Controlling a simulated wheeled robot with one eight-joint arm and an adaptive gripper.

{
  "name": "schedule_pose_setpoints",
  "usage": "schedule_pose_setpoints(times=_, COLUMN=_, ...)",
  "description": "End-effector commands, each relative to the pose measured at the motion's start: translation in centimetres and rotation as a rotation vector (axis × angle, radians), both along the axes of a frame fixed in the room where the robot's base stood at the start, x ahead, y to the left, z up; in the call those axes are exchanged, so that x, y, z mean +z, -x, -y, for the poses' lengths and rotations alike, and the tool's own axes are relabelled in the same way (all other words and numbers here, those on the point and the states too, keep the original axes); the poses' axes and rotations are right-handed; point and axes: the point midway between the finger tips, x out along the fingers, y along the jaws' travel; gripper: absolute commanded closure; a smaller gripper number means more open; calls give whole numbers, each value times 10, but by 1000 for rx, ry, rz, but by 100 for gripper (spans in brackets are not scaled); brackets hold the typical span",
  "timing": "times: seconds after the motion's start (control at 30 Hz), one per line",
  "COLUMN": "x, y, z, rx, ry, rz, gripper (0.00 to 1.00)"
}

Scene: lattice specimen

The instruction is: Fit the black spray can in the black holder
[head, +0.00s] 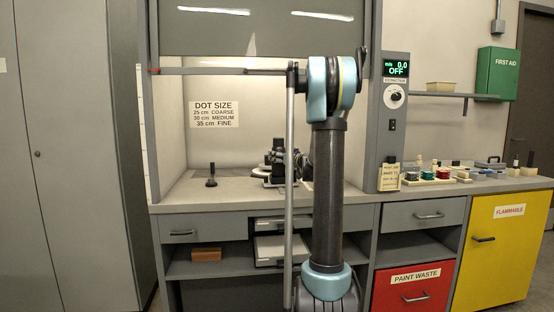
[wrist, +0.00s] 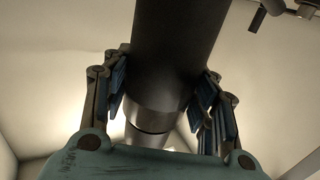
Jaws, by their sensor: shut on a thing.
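The black spray can (wrist: 175,40) fills the middle of the wrist view, a dark cylinder with a metallic band at its lower end. My gripper (wrist: 163,88) is shut on it, with blue-padded fingers on both sides. A small black upright piece on a round base (head: 211,176) stands on the hood floor to the left, apart from my gripper. I cannot tell whether it is the black holder.
The hood's worktop (head: 185,193) is mostly clear on the left. A dot size sign (head: 214,114) is on its back wall. The raised sash (head: 258,30) is above. Coloured items (head: 428,174) and small bottles stand on the right counter. A dark part (wrist: 258,18) shows at the wrist view's upper right.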

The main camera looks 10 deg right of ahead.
Motion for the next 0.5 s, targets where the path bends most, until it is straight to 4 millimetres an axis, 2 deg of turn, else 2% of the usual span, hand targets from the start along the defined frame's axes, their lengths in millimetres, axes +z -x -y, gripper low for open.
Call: schedule_pose_setpoints(times=0.5, x=-5, y=0, z=0, rx=0, ry=0, rz=0, gripper=68)
